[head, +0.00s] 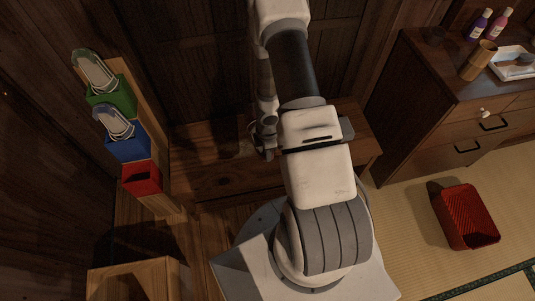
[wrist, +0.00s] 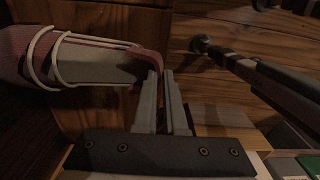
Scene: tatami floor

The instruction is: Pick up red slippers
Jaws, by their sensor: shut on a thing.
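In the wrist view a red-rimmed slipper (wrist: 100,68) with a grey insole and pale cord straps extends to the left of my gripper (wrist: 162,76). My gripper is shut on the slipper's near edge, with the fingers close together. Only part of the slipper shows, and a second red slipper cannot be made out. In the head view my arm hides the gripper tips and the slipper. A red box (head: 141,178) is the lowest on the stepped wooden rack at left, and no slipper shows in it.
Slippers stand in the green box (head: 110,97) and blue box (head: 128,147) above the red one. A wooden step (head: 225,180) lies behind my arm. A cabinet (head: 430,110) with bottles stands at right. A red basket (head: 466,218) sits on the tatami.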

